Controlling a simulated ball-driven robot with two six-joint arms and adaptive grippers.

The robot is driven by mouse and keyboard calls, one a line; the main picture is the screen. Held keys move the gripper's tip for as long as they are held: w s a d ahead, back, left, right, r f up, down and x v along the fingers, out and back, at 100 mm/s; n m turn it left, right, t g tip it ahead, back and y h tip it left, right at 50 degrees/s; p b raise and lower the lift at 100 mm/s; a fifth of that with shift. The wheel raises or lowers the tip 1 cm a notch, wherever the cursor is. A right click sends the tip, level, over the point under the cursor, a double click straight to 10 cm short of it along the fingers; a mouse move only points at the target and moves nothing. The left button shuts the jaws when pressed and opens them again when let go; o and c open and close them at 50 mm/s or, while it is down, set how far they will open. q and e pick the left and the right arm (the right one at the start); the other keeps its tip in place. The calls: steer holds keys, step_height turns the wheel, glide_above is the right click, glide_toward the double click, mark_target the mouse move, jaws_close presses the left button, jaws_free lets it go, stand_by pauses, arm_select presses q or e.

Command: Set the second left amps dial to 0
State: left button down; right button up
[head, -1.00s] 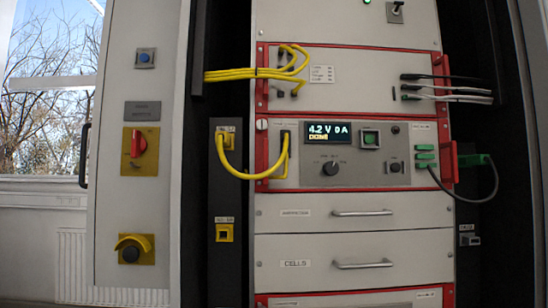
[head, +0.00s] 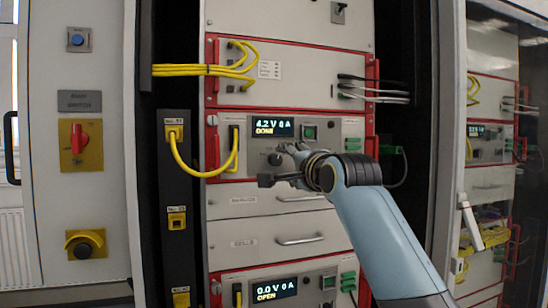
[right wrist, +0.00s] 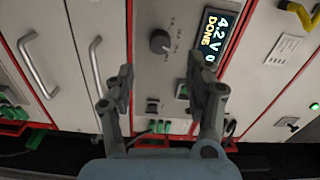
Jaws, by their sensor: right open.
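A dark round dial (head: 274,159) sits on the grey front panel just below the display (head: 272,128) reading "4.2 V 0 A DONE" in the left rack. My right gripper (head: 291,163) is in front of this panel, covering part of it right of the dial. In the right wrist view the dial (right wrist: 160,41) shows beyond and between the open fingers (right wrist: 160,80), apart from both. The display (right wrist: 213,35) is to its right there. The dial's pointer and scale are too small to read surely. My left gripper is not in view.
A yellow cable (head: 196,172) loops left of the panel. Drawer handles (head: 300,239) stick out below. A lower unit's display (head: 274,289) reads "0.0 V 0 A OPEN". A second rack (head: 491,157) stands behind glass at right.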

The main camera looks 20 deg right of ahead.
mark_target(277, 161)
steer(key=w+p, duration=0.1)
steer(key=w, duration=0.7)
steer(key=shift+a, duration=0.15)
jaws_close()
